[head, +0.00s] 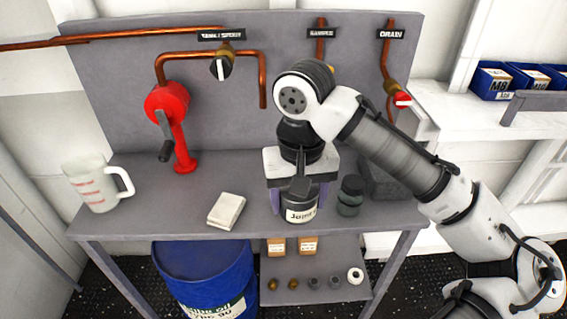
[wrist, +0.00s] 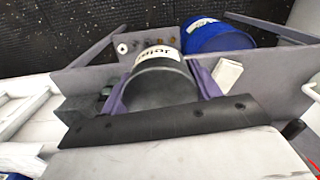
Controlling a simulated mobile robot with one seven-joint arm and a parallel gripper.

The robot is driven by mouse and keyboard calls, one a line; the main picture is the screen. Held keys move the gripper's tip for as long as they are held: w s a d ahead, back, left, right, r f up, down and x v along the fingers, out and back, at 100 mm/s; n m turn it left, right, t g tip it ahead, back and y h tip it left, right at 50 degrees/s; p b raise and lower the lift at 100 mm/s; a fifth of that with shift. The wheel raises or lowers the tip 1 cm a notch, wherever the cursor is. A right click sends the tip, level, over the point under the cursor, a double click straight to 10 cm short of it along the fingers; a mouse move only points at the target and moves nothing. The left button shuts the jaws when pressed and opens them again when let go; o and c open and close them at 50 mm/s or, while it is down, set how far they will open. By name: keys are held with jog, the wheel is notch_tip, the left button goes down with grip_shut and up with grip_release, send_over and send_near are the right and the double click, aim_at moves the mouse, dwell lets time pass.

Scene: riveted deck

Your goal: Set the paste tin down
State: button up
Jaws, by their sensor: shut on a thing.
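The paste tin (head: 301,214) is a dark can with a white label reading "Joint" in part. It is over the front part of the grey workbench (head: 180,215), near its front edge. My gripper (head: 300,198) is above the bench, pointing down, with its purple fingers on both sides of the tin, shut on it. In the wrist view the tin (wrist: 160,80) sits between the purple fingers (wrist: 163,92), label away from the palm. The tin looks upright. I cannot tell whether its base touches the bench.
A dark jar (head: 349,197) stands close right of the tin. A folded white cloth (head: 226,211) lies to its left, with a measuring jug (head: 93,183) and red hand pump (head: 178,125) farther left. A blue drum (head: 205,275) and lower shelf (head: 315,270) are below.

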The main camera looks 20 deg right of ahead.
jog(key=shift+w+d+f+t, duration=0.15)
jog(key=shift+w+f+t, duration=0.1)
jog(key=shift+w+t, duration=0.35)
jog(key=w+d+f+t+h+p, duration=0.1)
jog(key=w+d+t+p, duration=0.3)
jog(key=w, duration=1.5)
jog(key=shift+g, duration=0.6)
jog(key=x, duration=0.2)
jog(key=d+x, duration=0.1)
jog(key=x, duration=0.2)
jog(key=b+x, duration=0.1)
jog(key=x, duration=0.2)
jog(key=shift+s+d+f, duration=0.1)
jog(key=shift+s+d, duration=0.1)
jog(key=shift+d, duration=0.1)
jog(key=x, duration=0.3)
jog(key=shift+p, duration=0.4)
jog(key=shift+w+d+r+g+p, duration=0.1)
jog(key=shift+w+r+g+p, duration=0.15)
jog(key=shift+g+p, duration=0.3)
jog(key=g+p, duration=0.1)
jog(key=g+y+p, duration=0.1)
jog(key=shift+w+g+p, duration=0.25)
jog(key=shift+g+p, duration=0.05)
jog(key=shift+g, duration=0.05)
jog(key=shift+f+p, duration=0.3)
jog(key=shift+f, duration=0.65)
